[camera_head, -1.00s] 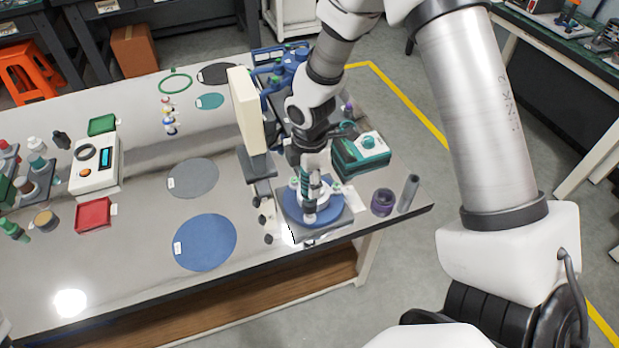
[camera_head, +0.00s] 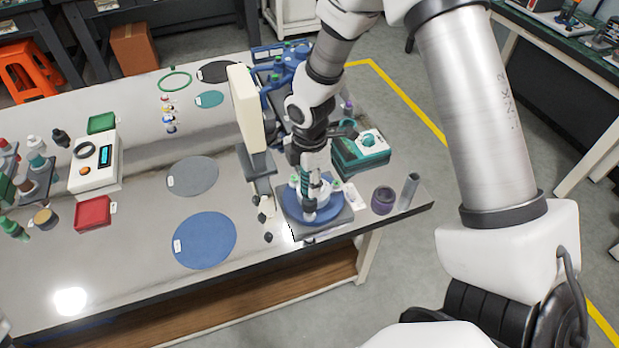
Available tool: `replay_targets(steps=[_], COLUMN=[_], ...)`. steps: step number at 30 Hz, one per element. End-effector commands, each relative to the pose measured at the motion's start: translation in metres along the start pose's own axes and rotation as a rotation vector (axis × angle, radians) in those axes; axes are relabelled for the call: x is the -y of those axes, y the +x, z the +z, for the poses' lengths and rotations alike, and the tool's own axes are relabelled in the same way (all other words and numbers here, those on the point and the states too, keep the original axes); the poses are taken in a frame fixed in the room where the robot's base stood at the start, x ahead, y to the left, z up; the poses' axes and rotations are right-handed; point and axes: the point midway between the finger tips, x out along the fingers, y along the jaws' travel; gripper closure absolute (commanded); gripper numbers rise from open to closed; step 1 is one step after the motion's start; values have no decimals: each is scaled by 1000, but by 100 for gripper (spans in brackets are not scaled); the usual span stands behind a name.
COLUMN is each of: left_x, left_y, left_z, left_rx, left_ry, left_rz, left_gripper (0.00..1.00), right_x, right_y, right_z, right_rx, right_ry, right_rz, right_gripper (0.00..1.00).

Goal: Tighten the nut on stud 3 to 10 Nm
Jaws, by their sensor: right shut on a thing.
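A blue round flange (camera_head: 322,214) sits on a dark square base (camera_head: 338,227) near the right front of the table. A white raised hub and several small green-topped studs stand on it. Which of them is stud 3 I cannot tell. My right gripper (camera_head: 309,205) points down over the left part of the flange. It is shut on a slim dark and green tool (camera_head: 308,192), probably a driver, whose lower end meets the flange. The nut is hidden or too small to make out. My left gripper is not in view.
A tall cream block on a stand (camera_head: 244,108) rises just left of my right arm. Blue (camera_head: 205,240) and grey (camera_head: 192,177) discs lie flat at left.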

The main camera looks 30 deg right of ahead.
Motion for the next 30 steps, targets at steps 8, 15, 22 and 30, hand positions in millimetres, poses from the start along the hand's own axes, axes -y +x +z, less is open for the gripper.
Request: replay_targets(steps=[8, 15, 22, 30], left_x=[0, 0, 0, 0], left_y=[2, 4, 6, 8], left_z=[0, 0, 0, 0], left_rx=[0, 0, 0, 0], left_ry=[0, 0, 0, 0], left_rz=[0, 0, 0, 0], left_gripper=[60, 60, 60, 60], right_x=[0, 0, 0, 0], right_y=[4, 7, 10, 14], right_z=[0, 0, 0, 0], right_rx=[0, 0, 0, 0], right_ry=[0, 0, 0, 0], right_rz=[1, 1, 0, 0], right_gripper=[100, 100, 100, 100])
